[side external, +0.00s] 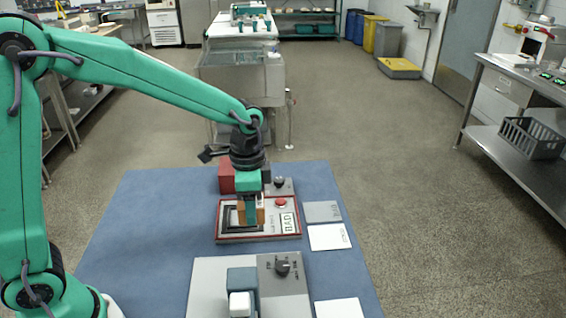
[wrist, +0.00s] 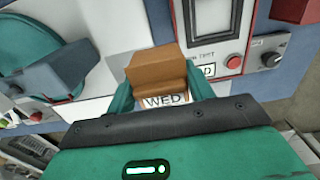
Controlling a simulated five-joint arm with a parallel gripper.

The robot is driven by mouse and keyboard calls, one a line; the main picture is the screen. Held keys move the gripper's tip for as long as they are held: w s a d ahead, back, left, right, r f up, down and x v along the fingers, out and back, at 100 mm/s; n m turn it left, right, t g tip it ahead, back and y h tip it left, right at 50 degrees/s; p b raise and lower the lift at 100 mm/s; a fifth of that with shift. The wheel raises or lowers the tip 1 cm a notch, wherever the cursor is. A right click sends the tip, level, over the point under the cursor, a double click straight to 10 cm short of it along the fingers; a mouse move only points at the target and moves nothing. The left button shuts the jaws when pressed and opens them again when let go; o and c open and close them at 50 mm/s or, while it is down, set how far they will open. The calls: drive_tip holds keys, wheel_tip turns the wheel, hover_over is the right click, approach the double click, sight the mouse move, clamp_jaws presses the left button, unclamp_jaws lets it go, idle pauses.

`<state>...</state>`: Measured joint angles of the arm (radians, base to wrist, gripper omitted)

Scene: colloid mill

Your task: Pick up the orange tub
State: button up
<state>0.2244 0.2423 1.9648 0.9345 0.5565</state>
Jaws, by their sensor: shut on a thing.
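The orange tub (wrist: 157,66) is a small orange-brown block shape between my gripper's green fingers in the wrist view. My gripper (wrist: 160,92) is shut on it. A white label reading "WED" shows at the tub's near side, between the fingers. In the side view my gripper (side external: 251,212) points down over the red-edged panel (side external: 232,238), and part of the orange tub (side external: 261,215) shows beside the fingers. I cannot tell whether the tub touches the panel.
The panel has a red button (side external: 281,202) and a "BAD" label. A red block (side external: 227,177) stands behind it. A grey panel with a knob (side external: 283,267) is in front. White cards (side external: 329,237) lie at right. The blue mat (side external: 140,230) is bare at left.

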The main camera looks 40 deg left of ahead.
drive_tip(key=shift+s+d+r, duration=0.2)
drive_tip(key=shift+d+r, duration=0.05)
drive_tip(key=shift+d, duration=0.05)
drive_tip(key=shift+w, duration=0.15)
idle(0.4)
drive_tip(key=shift+w+d, duration=0.35)
drive_tip(key=shift+w, duration=0.15)
drive_tip(key=w+d, duration=1.1)
drive_tip(key=w, duration=0.1)
drive_tip(key=shift+w+f, duration=0.35)
drive_tip(key=shift+f, duration=0.1)
drive_tip(key=shift+w+a+f, duration=0.1)
drive_tip(key=w+a+f, duration=0.4)
drive_tip(key=w+a, duration=0.1)
drive_tip(key=w+a+f, duration=0.2)
drive_tip(key=a, duration=0.1)
drive_tip(key=shift+w+a+f, duration=0.25)
drive_tip(key=shift+w+f, duration=0.1)
drive_tip(key=shift+f, duration=0.05)
drive_tip(key=shift+f, duration=0.1)
drive_tip(key=shift+f, duration=1.95)
